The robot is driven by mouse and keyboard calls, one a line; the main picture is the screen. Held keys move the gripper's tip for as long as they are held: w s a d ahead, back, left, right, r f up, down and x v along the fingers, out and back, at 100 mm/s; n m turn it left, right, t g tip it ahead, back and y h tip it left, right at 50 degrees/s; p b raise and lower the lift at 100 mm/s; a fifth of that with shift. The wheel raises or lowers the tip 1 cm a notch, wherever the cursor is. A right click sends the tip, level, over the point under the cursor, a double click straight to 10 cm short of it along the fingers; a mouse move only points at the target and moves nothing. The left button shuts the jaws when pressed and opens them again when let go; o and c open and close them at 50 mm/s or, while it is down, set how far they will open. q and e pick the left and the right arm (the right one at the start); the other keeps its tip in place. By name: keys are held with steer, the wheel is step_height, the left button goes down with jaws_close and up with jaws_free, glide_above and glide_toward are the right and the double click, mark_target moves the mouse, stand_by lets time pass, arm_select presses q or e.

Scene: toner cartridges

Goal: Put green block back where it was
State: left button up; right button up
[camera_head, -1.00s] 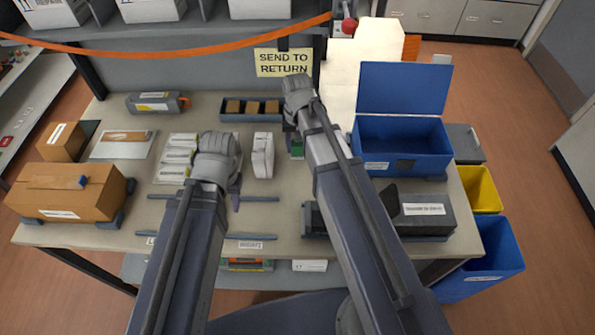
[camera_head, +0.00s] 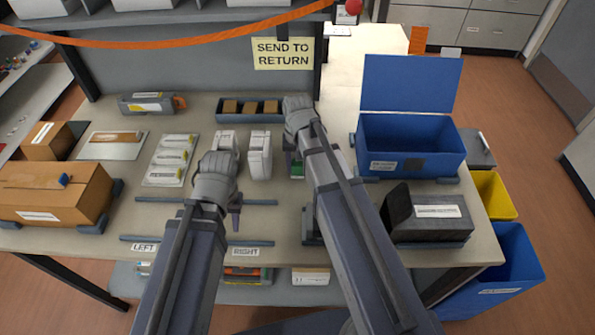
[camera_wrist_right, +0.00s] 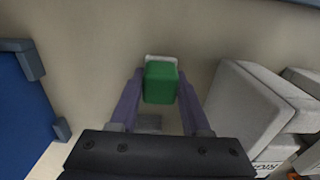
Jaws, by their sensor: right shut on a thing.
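The green block (camera_wrist_right: 160,82) is between the purple fingers of my right gripper (camera_wrist_right: 158,92) in the right wrist view, with a pale edge at its far end. My right gripper is shut on it. In the head view a bit of the green block (camera_head: 297,169) shows beside my right forearm, which hides most of that gripper. Whether the block touches the table is unclear. My left gripper (camera_head: 236,217) is over the table in front of two upright white cartridges (camera_head: 260,156); its wrist hides most of its fingers.
A dark tray (camera_head: 279,119) with brown blocks lies at the back. An open blue bin (camera_head: 402,165) and a black box (camera_head: 426,211) stand on the right. Cardboard boxes (camera_head: 52,190) and a white cartridge tray (camera_head: 149,176) are on the left. Grey rails (camera_head: 160,200) lie in front.

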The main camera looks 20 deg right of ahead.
arm_select(q)
steer(key=shift+f, duration=0.15)
arm_select(e)
steer(key=shift+f, duration=0.15)
steer(key=shift+f, duration=0.1)
arm_select(q)
steer(key=shift+f, duration=0.25)
arm_select(e)
steer(key=shift+f, duration=0.15)
arm_select(q)
steer(key=shift+r, duration=0.1)
arm_select(e)
steer(key=o, duration=1.2)
step_height(320, 180, up, 13)
steer(key=p, duration=1.2)
arm_select(q)
step_height(320, 180, up, 12)
steer(key=shift+r, duration=0.15)
arm_select(e)
steer(key=s+a+n+h, duration=0.1)
steer(key=s+a+n, duration=0.6)
steer(key=s+a, duration=0.3)
steer(key=s, duration=0.4)
steer(key=shift+s+a+f, duration=0.15)
steer(key=shift+a+f, duration=0.05)
steer(key=shift+a, duration=0.05)
